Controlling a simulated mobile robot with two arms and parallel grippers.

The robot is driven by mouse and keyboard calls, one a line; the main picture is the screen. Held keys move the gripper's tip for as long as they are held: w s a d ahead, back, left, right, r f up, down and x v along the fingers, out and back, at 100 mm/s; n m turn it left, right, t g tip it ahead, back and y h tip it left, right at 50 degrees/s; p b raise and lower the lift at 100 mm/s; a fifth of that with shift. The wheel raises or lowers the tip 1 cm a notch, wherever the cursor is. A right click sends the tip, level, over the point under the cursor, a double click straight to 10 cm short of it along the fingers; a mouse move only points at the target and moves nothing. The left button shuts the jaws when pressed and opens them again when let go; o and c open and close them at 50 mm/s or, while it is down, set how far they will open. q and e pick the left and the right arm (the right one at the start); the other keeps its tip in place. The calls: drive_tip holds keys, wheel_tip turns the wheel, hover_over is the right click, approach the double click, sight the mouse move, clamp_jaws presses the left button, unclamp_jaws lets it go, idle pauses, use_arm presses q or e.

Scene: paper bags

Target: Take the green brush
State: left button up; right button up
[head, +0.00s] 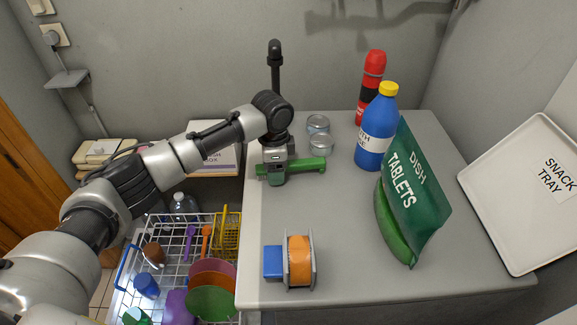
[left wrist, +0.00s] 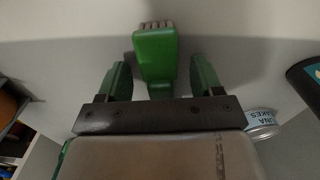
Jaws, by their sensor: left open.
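The green brush (head: 312,164) lies on the grey counter (head: 345,215), near its left side, in the head view. My left gripper (head: 275,176) is over the brush and hides its middle. In the left wrist view the brush (left wrist: 155,55) has its pale bristles at the top of the picture. Its green body runs down between the two green fingers of my left gripper (left wrist: 161,80). The fingers are open, with a gap showing on each side of the brush. The lower end of the brush is hidden behind the gripper's dark bar. My right gripper is in neither view.
A blue bottle (head: 376,135), a red flask (head: 372,72) and a green dish tablets bag (head: 418,190) stand farther right. An orange roll (head: 300,262) and blue block (head: 273,262) are in front. A filled rack (head: 168,222) is left.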

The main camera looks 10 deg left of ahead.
use_arm(q)
drive_tip(key=shift+c, duration=0.3)
drive_tip(key=c, duration=1)
drive_tip(key=shift+o, duration=0.2)
drive_tip(key=shift+r, duration=0.5)
drive_tip(key=r, duration=0.3)
drive_tip(key=shift+s+d+r, duration=0.15)
drive_tip(key=shift+s+r, duration=0.05)
drive_tip(key=shift+r, duration=0.05)
drive_tip(key=s+d+r, duration=0.4)
drive_tip(key=s+r, duration=0.2)
drive_tip(key=s, duration=0.4)
drive_tip(key=shift+d+r, duration=0.3)
drive_tip(key=shift+d, duration=0.05)
drive_tip(key=shift+s, duration=0.1)
